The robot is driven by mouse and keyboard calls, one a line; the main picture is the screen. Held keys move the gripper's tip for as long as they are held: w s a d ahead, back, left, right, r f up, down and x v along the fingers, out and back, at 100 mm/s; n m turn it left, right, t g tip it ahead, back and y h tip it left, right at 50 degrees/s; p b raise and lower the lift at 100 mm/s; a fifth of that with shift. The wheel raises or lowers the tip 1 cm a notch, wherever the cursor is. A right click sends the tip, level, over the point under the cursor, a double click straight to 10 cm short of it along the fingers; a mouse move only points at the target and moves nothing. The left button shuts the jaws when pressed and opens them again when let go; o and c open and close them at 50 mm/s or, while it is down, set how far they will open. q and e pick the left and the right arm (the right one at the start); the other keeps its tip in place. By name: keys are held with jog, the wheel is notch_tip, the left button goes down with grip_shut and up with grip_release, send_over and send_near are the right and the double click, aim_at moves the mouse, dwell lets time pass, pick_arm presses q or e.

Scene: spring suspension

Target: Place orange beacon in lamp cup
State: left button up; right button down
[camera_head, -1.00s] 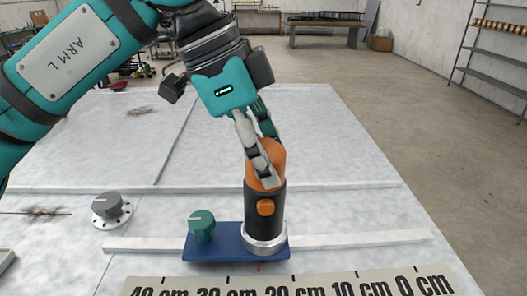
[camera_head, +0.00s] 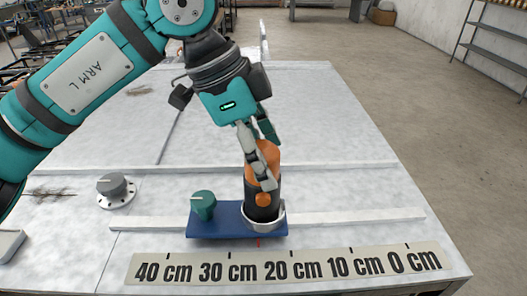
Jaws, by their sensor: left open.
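The orange beacon (camera_head: 266,157), with a black lower body and a small orange knob, stands nearly upright in the light metal lamp cup (camera_head: 279,219). Its lower end is hidden by the cup's rim. The cup sits at the right end of a blue base (camera_head: 222,228). My left gripper (camera_head: 268,168) reaches down from above and is open around the beacon. One finger lies across its front; the other goes behind its top. Whether the fingers touch it I cannot tell. My right gripper is not in view.
A teal knob (camera_head: 203,204) stands on the blue base, left of the cup. A grey dial (camera_head: 116,187) is further left. A ruler strip (camera_head: 290,264) lies in front. Raised white strips cross the table (camera_head: 320,120). The table behind and to the right is clear.

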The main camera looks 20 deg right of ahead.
pick_arm(q)
jog(key=b+v, duration=0.2)
jog(key=v, duration=1)
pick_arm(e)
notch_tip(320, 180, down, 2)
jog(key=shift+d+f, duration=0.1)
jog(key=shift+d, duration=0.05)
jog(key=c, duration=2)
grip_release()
